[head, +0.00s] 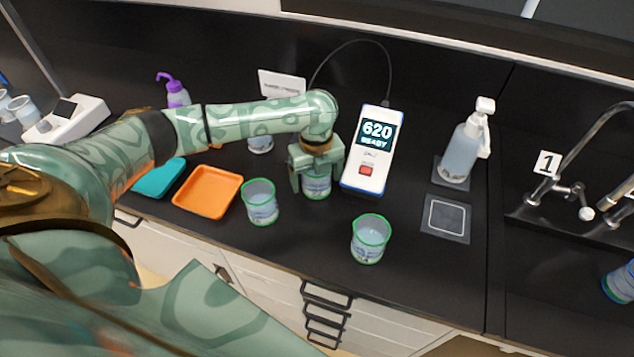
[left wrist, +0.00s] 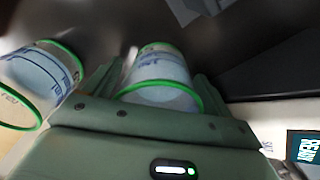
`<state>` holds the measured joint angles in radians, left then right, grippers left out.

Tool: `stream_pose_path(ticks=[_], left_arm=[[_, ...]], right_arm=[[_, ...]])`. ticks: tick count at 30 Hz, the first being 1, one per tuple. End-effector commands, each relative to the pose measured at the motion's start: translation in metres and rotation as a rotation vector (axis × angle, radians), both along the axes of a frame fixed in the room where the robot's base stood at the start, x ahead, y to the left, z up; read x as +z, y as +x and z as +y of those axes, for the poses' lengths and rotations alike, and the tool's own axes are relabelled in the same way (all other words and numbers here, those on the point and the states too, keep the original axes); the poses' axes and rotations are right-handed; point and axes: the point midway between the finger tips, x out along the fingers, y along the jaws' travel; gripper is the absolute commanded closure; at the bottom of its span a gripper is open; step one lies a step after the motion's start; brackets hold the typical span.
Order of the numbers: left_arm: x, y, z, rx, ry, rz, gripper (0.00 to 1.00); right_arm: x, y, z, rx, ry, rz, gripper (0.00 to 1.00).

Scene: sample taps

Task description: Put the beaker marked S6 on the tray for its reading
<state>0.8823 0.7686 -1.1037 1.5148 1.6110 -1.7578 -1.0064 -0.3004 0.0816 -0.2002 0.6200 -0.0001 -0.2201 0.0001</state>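My left gripper (head: 316,182) points down around a green-rimmed beaker (head: 317,188) on the black bench. In the left wrist view this beaker (left wrist: 160,72) sits between the two fingers, close to both; whether they press on it I cannot tell. Two more green-rimmed beakers stand nearby, one to the left (head: 261,204) and one in front to the right (head: 370,241). Their marks are too small to read, so I cannot tell which is S6. An orange tray (head: 207,191) and a teal tray (head: 158,180) lie empty to the left. My right gripper is not in view.
A meter (head: 369,155) reading "620 READY" stands right of the gripper, its cable running behind. A dark pad with a white square (head: 446,218), a pump bottle (head: 464,146) and a sink tap (head: 590,150) are further right. Another beaker (head: 260,144) stands behind my arm.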

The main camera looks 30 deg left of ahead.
Motion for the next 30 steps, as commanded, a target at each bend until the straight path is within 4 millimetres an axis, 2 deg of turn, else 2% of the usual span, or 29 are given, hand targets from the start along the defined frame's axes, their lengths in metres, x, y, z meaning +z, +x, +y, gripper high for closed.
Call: stream_pose_path(ticks=[1, 5, 8, 20, 26, 30], left_arm=[[0.001, 0.0, 0.0, 0.0, 0.0, 0.0, 0.27], [0.001, 0.0, 0.0, 0.0, 0.0, 0.0, 0.63], [0.001, 0.0, 0.0, 0.0, 0.0, 0.0, 0.71], [0.006, 0.0, 0.0, 0.001, -0.001, -0.001, 0.71], [0.02, 0.0, 0.0, 0.001, -0.001, -0.002, 0.71], [0.037, 0.0, 0.0, 0.001, -0.001, -0.002, 0.71]], right_arm=[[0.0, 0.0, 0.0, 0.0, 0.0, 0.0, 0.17], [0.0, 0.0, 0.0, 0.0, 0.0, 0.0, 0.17], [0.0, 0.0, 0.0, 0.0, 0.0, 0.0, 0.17], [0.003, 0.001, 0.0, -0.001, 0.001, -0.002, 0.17], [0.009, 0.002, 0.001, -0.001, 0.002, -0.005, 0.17], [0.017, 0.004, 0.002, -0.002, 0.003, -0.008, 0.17]])
